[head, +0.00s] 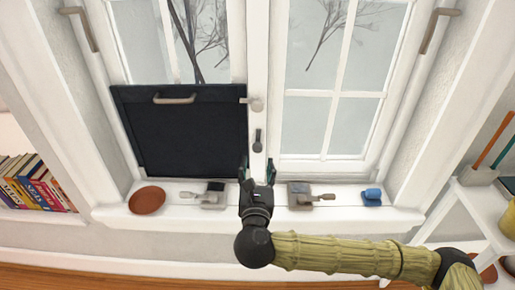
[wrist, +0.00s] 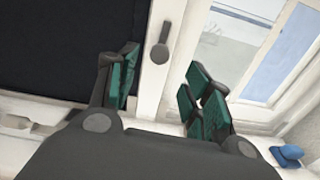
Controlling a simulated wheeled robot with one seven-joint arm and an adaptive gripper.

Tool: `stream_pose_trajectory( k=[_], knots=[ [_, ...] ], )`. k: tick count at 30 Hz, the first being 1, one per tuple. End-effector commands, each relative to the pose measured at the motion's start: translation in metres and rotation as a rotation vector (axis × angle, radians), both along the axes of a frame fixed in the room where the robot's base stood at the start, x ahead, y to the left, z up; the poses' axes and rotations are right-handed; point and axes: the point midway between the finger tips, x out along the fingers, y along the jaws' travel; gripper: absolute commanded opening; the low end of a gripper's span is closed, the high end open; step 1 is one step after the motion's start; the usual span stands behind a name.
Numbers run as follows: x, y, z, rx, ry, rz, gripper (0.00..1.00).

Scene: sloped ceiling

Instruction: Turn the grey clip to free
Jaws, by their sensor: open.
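A dark grey clip (head: 258,141) sits on the white post between the two window panes, its narrow arm pointing up from a round knob. It also shows in the wrist view (wrist: 160,50), above and between my fingertips. A paler clip (head: 255,103) is higher on the post, its arm lying sideways at the edge of a black panel (head: 190,135). The panel covers the lower left pane and has a handle (head: 174,99). My gripper (head: 257,170) is open and empty, below the dark grey clip in the head view. Its green-padded fingers (wrist: 163,75) are spread apart.
The sill below holds a brown dish (head: 147,200), a grey latch-like fitting (head: 209,198), another fitting (head: 304,197) and a blue object (head: 372,196). Books (head: 35,187) are at the left; a white shelf (head: 480,203) is at the right.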

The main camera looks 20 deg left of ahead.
Motion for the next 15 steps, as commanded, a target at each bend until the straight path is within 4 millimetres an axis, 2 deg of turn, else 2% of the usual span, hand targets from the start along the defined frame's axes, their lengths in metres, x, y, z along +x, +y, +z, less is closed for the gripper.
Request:
stream_pose_trajectory(
  k=[9,15],
  knots=[
    [0.05,0.014,0.0,-0.002,-0.001,-0.002,0.5],
    [0.074,0.022,0.0,-0.002,0.0,-0.001,0.5]
  ],
)
